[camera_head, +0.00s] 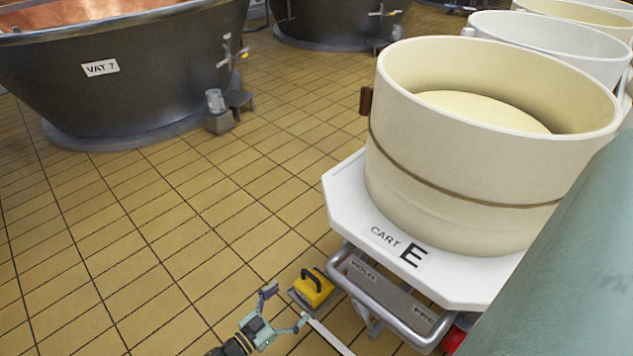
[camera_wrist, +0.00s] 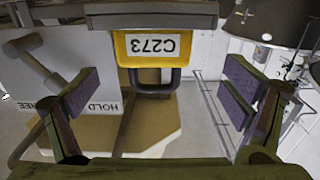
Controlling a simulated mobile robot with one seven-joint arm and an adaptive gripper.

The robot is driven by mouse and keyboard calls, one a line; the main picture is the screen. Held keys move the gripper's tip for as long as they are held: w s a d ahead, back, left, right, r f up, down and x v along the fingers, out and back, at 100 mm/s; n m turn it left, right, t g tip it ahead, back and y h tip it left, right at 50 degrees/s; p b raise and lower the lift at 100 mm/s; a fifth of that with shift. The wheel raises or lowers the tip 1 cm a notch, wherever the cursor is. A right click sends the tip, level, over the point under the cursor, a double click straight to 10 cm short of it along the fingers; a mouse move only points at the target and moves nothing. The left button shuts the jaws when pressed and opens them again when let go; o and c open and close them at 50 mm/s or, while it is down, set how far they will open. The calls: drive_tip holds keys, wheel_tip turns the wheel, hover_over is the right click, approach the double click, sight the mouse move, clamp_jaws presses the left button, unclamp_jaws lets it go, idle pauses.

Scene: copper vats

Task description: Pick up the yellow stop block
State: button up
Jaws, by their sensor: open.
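The yellow stop block (camera_head: 318,290) has a black loop handle and sits on a small grey plate beside the lower front frame of cart E. In the wrist view the yellow block (camera_wrist: 130,50) is at top centre, with an upside-down C273 label and its dark handle (camera_wrist: 155,85) below the label. My gripper (camera_head: 286,305) is just left of and below the block in the head view. It is open and empty. In the wrist view my gripper (camera_wrist: 160,93) has its two pads spread wide, with the handle seen between them. Whether the handle lies at pad depth is unclear.
Cart E (camera_head: 340,190) carries a large cream tub (camera_head: 460,215). Its metal rail (camera_head: 385,308) runs close to the block's right. A pale bar (camera_head: 328,338) lies near my gripper. In the wrist view a grey lever (camera_wrist: 40,62) shows at left. Tiled floor (camera_head: 170,250) is open at left.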

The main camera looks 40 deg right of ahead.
sight(302, 292)
drive_tip(key=d, duration=0.3)
drive_tip(key=shift+w+d, duration=0.1)
drive_tip(key=shift+d, duration=0.25)
drive_tip(key=d, duration=0.5)
drive_tip(key=shift+d+f, duration=0.25)
drive_tip(key=shift+d, duration=0.05)
drive_tip(key=c, duration=1.7)
drive_tip(key=shift+o, duration=0.2)
drive_tip(key=shift+r, duration=0.15)
